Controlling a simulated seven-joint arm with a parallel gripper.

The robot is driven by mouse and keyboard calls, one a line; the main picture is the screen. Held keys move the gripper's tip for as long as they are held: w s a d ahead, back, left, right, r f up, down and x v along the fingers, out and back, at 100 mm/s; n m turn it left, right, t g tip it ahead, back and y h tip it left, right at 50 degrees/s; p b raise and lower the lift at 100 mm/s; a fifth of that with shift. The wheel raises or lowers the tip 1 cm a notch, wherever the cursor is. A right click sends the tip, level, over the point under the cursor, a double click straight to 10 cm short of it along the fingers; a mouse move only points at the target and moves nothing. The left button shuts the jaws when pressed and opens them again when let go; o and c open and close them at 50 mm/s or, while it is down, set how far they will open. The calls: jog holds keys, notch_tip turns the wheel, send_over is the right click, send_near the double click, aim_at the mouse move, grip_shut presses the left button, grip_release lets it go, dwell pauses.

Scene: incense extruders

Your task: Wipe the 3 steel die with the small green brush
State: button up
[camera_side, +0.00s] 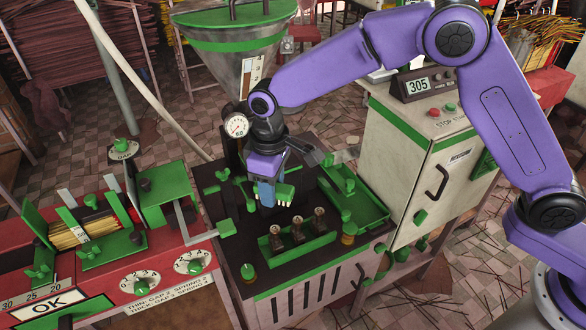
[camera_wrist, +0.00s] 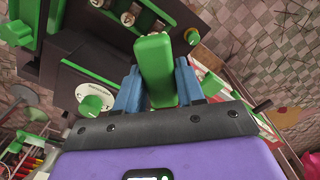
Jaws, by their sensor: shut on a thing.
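My gripper (camera_side: 267,194) is over the dark top of the extruder bench, its blue fingers pointing down. In the wrist view my gripper (camera_wrist: 158,88) is shut on a green block-shaped piece, which I take as the small green brush (camera_wrist: 155,62). Dies also show at the wrist view's top (camera_wrist: 129,16).
A green tray (camera_side: 368,212) lies to the right, with a green-topped knob (camera_side: 348,229) near it. A pressure gauge (camera_side: 236,125) and hopper (camera_side: 240,45) stand behind. A red machine with dials (camera_side: 140,283) is left; a cream cabinet (camera_side: 430,150) is right.

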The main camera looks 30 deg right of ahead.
send_near(277, 231)
jog(key=shift+s+f, duration=0.1)
jog(key=shift+f, duration=2.55)
jog(key=shift+w+f, duration=0.35)
jog(key=shift+f, duration=0.35)
jog(key=shift+w, duration=1.15)
jog(key=shift+s, duration=1.45)
jog(key=shift+r, duration=4.05)
